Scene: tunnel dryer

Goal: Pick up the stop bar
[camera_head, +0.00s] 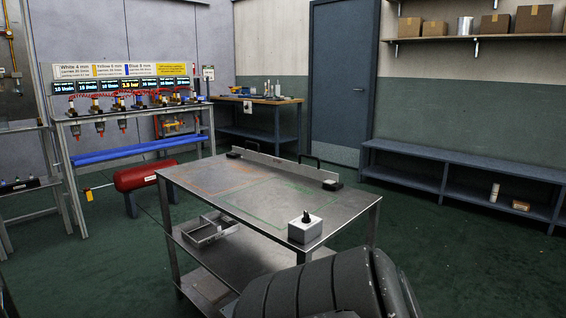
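A long straight grey metal bar (279,165), which looks like the stop bar, lies along the far edge of a steel table (230,188). A black block sits at each end of it, and two black loop handles rise at or just behind it; I cannot tell whether they belong to the bar. Nothing is gripping the bar. Neither of my grippers is in view.
A grey box with a black knob (305,228) stands on the table's near right. A rack with gauges (130,112) and a red tank (146,174) stand left. A low blue bench (462,168) lines the right wall.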

